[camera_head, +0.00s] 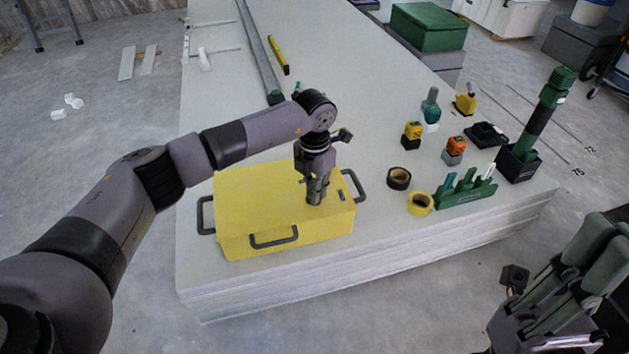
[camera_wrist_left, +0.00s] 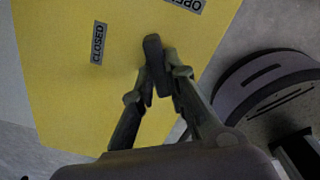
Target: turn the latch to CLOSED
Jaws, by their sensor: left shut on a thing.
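The yellow box (camera_head: 262,212) with dark handles lies on the stack of pale panels. My left gripper (camera_head: 316,196) points down onto the right part of its top. In the left wrist view, its fingertips are shut on a dark, rounded bar, the latch (camera_wrist_left: 153,52). The CLOSED label (camera_wrist_left: 97,43) lies left of the latch, and the OPEN label (camera_wrist_left: 184,5) lies at the upper right, cut by the frame edge. The latch stands between the two labels, on neither. My right gripper (camera_head: 590,262) is at the lower right, away from the box; its opening is unclear.
Black tape (camera_head: 399,178) and yellow tape (camera_head: 420,204) lie right of the box, near a green rack (camera_head: 466,190). Several small tools and a dark holder with a green tool (camera_head: 541,118) stand farther right. The panel top (camera_head: 222,110) behind the box is mostly clear.

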